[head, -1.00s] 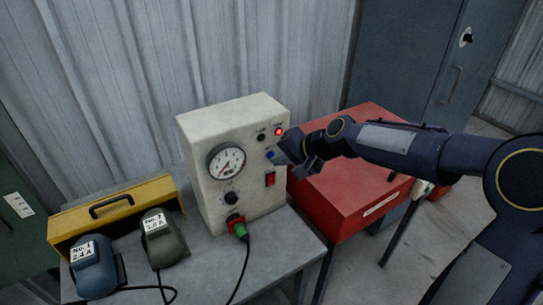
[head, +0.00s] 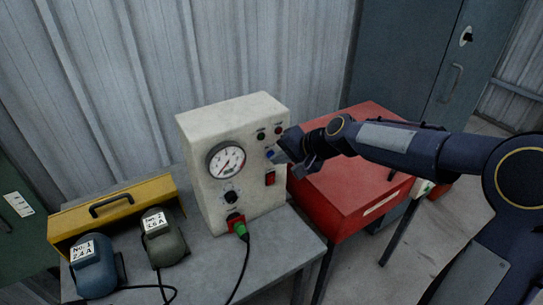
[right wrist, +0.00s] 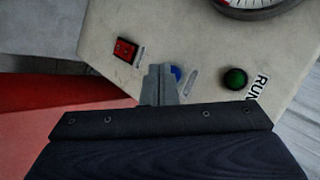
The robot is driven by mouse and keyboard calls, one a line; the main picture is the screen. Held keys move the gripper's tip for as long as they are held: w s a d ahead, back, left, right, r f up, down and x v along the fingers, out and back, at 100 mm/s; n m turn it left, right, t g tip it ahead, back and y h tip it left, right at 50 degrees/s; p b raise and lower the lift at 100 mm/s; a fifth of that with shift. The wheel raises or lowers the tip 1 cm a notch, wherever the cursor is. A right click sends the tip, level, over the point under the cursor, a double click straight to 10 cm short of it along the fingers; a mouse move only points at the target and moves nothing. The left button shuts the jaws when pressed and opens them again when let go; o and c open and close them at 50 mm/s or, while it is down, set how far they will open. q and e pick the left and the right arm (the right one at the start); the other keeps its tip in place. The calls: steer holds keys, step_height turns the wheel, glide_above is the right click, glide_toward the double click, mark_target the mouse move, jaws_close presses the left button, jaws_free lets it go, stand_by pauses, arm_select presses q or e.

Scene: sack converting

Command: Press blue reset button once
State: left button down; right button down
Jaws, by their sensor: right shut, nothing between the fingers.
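The blue reset button (head: 270,154) is on the front of a pale control box (head: 205,133), at its right side. In the right wrist view the blue button (right wrist: 176,74) shows partly behind my fingertips. My right gripper (head: 284,154) is shut and empty, its tips right at the button. In the right wrist view the closed fingers (right wrist: 160,84) cover part of the button, and I cannot tell whether they touch it. The indicator lamp (head: 278,131) above the button is dark. My left gripper is not in view.
A red box (head: 345,205) stands right of the control box, under my right arm. A red switch (head: 270,179) sits below the button. A green RUN lamp or button (right wrist: 235,78) is near it. A yellow case (head: 150,191) and two labelled units stand left.

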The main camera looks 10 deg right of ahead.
steer(key=shift+s+d, duration=0.2)
steer(key=shift+s, duration=0.35)
steer(key=s+b, duration=0.1)
steer(key=s+d+b, duration=0.1)
steer(key=s, duration=0.1)
steer(key=s+b, duration=0.1)
steer(key=shift+s+d, duration=0.35)
stand_by(0.5)
steer(key=s+d+f+n+h, duration=0.1)
steer(key=s+f, duration=0.1)
steer(key=s, duration=0.6)
steer(key=s+d+f+n+g+h, duration=0.1)
steer(key=s+d+f+n, duration=0.1)
steer(key=s, duration=0.7)
steer(key=s+d+f+n, duration=0.1)
steer(key=s+f+n, duration=0.1)
steer(key=s, duration=0.7)
steer(key=shift+d+g+h, duration=0.3)
steer(key=shift+h, duration=0.1)
steer(key=shift+s, duration=0.1)
